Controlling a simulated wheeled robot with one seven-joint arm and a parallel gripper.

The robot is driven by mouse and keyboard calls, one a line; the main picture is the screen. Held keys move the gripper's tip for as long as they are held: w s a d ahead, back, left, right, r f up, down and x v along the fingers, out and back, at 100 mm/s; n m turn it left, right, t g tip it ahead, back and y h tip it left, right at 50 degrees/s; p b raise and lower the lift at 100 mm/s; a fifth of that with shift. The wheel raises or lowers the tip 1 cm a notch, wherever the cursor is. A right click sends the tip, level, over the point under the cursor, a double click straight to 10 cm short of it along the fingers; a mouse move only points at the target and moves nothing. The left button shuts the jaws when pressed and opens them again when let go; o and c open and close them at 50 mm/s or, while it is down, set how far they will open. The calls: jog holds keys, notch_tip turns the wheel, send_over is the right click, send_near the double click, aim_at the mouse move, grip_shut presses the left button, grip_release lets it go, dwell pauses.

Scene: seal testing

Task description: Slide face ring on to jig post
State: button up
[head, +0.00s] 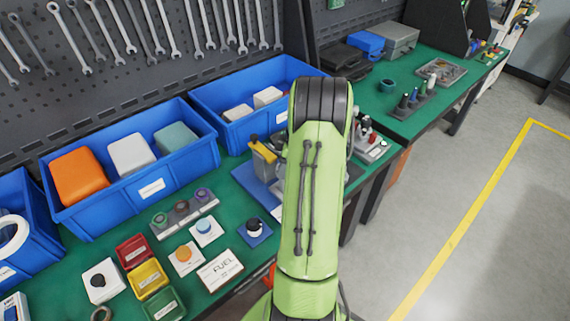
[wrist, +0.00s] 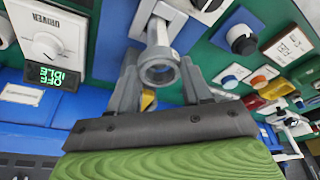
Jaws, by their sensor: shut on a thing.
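A grey face ring (wrist: 160,58) sits between the two fingers of my gripper (wrist: 160,84) in the wrist view, its opening facing the camera. My gripper is shut on it. A pale metal jig post (wrist: 158,33) shows directly beyond the ring, in line with it in the picture. I cannot tell whether the ring is around the post's end or only in front of it. In the head view my green arm hides the gripper, the ring and the post; part of a blue plate (head: 252,186) shows beside the arm.
A white dial box (wrist: 45,35) with a lit display is close by in the wrist view. In the head view, a yellow clamp-like part (head: 263,151) is left of my arm. Small knob blocks, coloured trays and a FUEL card (head: 220,270) crowd the green bench; blue bins (head: 130,192) stand behind.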

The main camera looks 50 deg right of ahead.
jog(key=shift+f+b, duration=0.4)
jog(key=shift+f, duration=0.1)
dwell(0.3)
jog(key=o, duration=1.1)
jog(key=shift+r+p, duration=2.55)
jog(key=shift+r, duration=1.1)
jog(key=shift+f, duration=0.1)
